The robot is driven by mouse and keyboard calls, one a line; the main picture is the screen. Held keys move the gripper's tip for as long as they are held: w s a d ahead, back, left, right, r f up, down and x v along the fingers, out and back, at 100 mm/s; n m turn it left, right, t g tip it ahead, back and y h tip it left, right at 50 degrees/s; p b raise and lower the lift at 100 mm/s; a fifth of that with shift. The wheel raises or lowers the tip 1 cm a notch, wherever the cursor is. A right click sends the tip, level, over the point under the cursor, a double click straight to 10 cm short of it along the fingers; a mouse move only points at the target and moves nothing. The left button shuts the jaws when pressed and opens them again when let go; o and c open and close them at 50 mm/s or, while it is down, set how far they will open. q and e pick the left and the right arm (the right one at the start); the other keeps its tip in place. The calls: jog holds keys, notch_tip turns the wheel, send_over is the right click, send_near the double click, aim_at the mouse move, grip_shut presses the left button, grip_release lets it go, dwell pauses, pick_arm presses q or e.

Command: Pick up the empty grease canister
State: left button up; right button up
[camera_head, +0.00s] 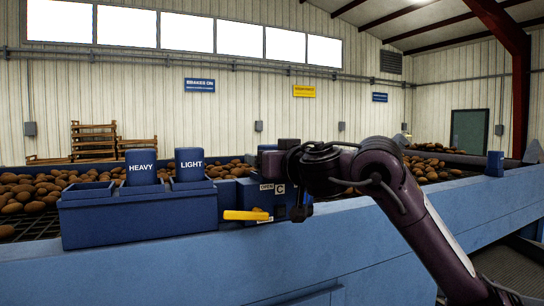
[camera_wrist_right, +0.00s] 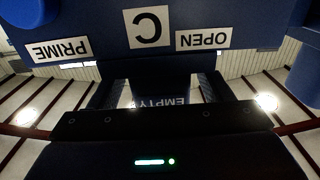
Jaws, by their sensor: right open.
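The empty grease canister shows in the right wrist view as a dark blue body with an upside-down EMPTY label (camera_wrist_right: 168,101). My right gripper (camera_wrist_right: 163,92) is open, with one finger on each side of that label. I cannot tell whether the fingers touch the canister. The black palm edge covers part of it. In the head view my right arm (camera_head: 380,165) reaches in from the right, and its wrist (camera_head: 312,165) hides most of the canister's place. My left gripper is not in view.
A blue panel (camera_wrist_right: 105,32) with PRIME, C and OPEN labels is close by. In the head view, a yellow handle (camera_head: 247,215) juts out beside the panel. Blue HEAVY (camera_head: 141,168) and LIGHT (camera_head: 189,165) blocks stand in a blue holder (camera_head: 140,219) at left. Potatoes (camera_head: 30,190) lie behind.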

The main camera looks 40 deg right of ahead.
jog(key=shift+x, duration=1)
jog(key=shift+s+a, duration=0.1)
jog(key=shift+s, duration=0.05)
jog(key=shift+c, duration=1.8)
jog(key=c, duration=0.7)
jog(key=shift+c, duration=0.2)
